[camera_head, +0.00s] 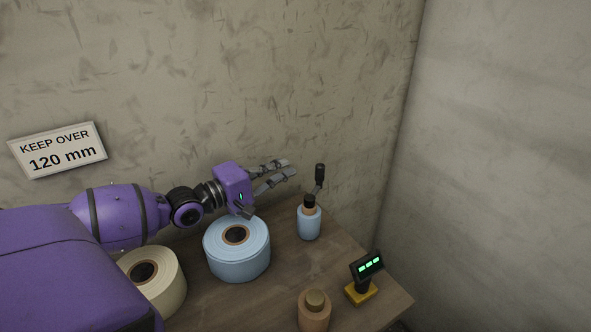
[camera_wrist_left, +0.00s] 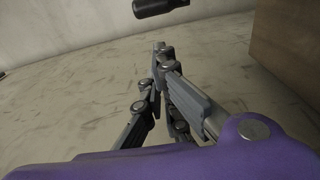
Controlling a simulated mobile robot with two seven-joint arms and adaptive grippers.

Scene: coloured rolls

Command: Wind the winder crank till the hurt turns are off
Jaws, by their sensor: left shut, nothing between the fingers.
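The winder crank has a black upright handle (camera_head: 320,172) on a bent arm. It sits above a small spindle wound in light blue (camera_head: 309,223) near the table's back right. A large light blue roll (camera_head: 237,262) stands to its left; no hurt turns can be made out on it. My left gripper (camera_head: 291,168) is shut and empty, above and behind the blue roll. Its fingertips are a little left of the crank handle and apart from it. In the left wrist view, the dark handle end (camera_wrist_left: 160,7) shows at the top edge, beyond the fingertips (camera_wrist_left: 161,48).
A cream roll (camera_head: 164,289) stands at the left, partly hidden by my arm. A tan spindle (camera_head: 315,314) stands at the front. A yellow-based display (camera_head: 368,266) shows green marks at right. A wall sign (camera_head: 58,149) reads "KEEP OVER 120 mm". Walls close in behind and right.

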